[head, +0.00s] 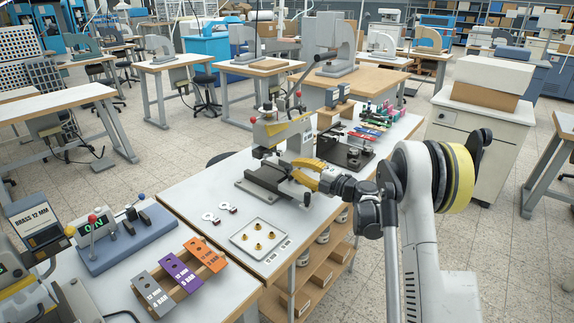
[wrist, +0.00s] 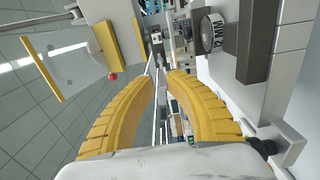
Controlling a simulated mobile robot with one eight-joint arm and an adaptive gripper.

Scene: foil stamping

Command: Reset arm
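My arm reaches in from the right in the head view. My gripper (head: 296,169), with yellow fingers, is beside the foil stamping press (head: 284,134), over its dark base (head: 266,181). In the wrist view my gripper (wrist: 161,75) has its two curved fingers apart at the tips with a narrow gap between them. Nothing is seen held between them. Whether the fingers touch the press cannot be told.
Orange, purple and grey plates (head: 179,272) lie on the nearer table. Stamps and coloured items (head: 370,128) stand behind the press. A white cabinet (head: 470,145) stands at right.

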